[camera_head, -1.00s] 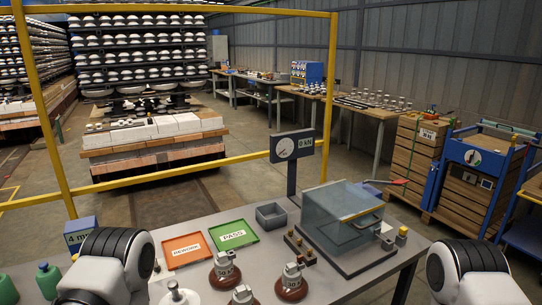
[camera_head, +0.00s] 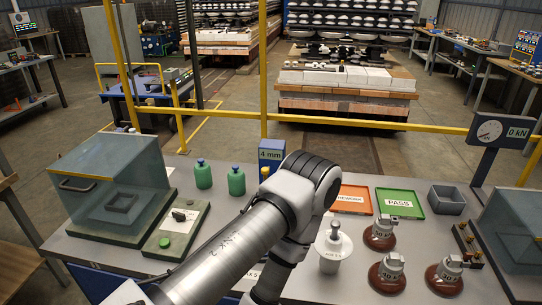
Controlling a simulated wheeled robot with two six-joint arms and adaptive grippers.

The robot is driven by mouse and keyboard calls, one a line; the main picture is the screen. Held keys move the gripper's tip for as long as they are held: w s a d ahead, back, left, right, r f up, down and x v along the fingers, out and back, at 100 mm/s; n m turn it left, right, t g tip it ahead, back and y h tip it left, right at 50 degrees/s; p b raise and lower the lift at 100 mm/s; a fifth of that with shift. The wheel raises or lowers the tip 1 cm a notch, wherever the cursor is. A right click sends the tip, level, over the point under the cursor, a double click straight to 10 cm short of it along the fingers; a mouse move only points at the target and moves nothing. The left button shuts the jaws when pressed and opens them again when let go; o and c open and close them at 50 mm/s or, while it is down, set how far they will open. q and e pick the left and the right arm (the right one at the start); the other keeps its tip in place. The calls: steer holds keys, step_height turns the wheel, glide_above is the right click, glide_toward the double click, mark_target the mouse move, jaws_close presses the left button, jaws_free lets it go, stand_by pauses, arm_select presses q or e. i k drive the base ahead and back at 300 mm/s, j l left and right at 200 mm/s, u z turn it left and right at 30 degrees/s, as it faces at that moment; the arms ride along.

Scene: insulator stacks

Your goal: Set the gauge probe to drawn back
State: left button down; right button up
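No part is plainly marked as the gauge probe, and I cannot tell its setting. A grey-green fixture plate (camera_head: 176,231) with a small black part (camera_head: 179,216) and a round green button lies on the bench at left. A blue block marked 4 mm (camera_head: 271,155) stands at the bench's back edge. A dial gauge reading 0 kN (camera_head: 490,130) stands on a post at right. My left arm crosses the middle of the view and hides part of the bench. Neither gripper is in view.
A clear-sided box (camera_head: 112,196) stands at left, with two green bottles (camera_head: 204,174) beside it. An orange REWORK tray (camera_head: 352,200), a green PASS tray (camera_head: 400,203), a grey bin (camera_head: 446,200), a white insulator (camera_head: 333,247) and several brown ones (camera_head: 388,273) stand at right. A yellow frame (camera_head: 263,75) rises behind.

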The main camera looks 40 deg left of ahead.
mark_target(265, 171)
steer(key=u, duration=1.35)
steer(key=l+u, duration=0.45)
steer(key=j, duration=0.1)
